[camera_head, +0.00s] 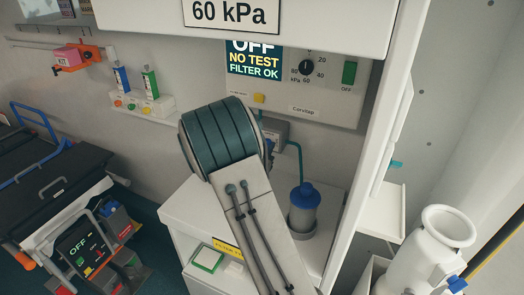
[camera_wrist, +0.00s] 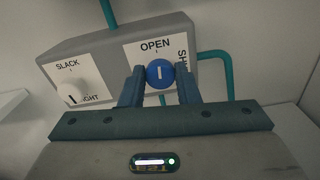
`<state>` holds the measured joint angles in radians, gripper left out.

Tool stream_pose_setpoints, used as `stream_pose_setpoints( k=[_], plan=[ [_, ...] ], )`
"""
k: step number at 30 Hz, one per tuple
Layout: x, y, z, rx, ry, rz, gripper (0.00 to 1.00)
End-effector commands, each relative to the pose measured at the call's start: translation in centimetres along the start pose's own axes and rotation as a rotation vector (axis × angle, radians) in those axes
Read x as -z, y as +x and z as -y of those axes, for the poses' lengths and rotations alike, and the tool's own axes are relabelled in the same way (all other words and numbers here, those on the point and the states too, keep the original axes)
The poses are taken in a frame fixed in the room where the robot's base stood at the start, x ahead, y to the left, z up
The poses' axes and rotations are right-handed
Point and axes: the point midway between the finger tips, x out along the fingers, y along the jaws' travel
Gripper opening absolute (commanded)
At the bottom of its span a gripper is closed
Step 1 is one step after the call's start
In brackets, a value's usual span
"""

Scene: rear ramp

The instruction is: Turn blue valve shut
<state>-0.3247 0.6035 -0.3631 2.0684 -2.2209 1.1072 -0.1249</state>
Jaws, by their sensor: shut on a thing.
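The blue valve (camera_wrist: 160,74) is a round blue knob with a white mark, on a grey box (camera_wrist: 112,50) in the wrist view. The white mark stands upright, under the word OPEN on the white label; part of the word SHUT shows at the right. My gripper (camera_wrist: 161,82) is shut on the blue knob, one finger on each side.
A white knob (camera_wrist: 72,94) labelled SLACK and TIGHT sits left on the same box. Teal tubes run from the box. A blue-capped canister (camera_head: 304,207) stands right of my arm. A suction panel (camera_head: 300,80) hangs above. A white cabinet wall rises at the right.

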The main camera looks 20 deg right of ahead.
Motion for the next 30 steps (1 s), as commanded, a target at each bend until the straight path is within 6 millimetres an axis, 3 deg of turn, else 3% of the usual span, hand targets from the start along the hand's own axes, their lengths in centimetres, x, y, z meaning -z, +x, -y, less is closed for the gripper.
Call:
stream_pose_setpoints(
  k=[3, 30],
  plan=[
    [0.76, -0.15, -0.21, -0.008, 0.085, 0.001, 0.06],
    [0.92, -0.11, 0.06, -0.009, 0.779, 0.001, 0.06]
  ],
)
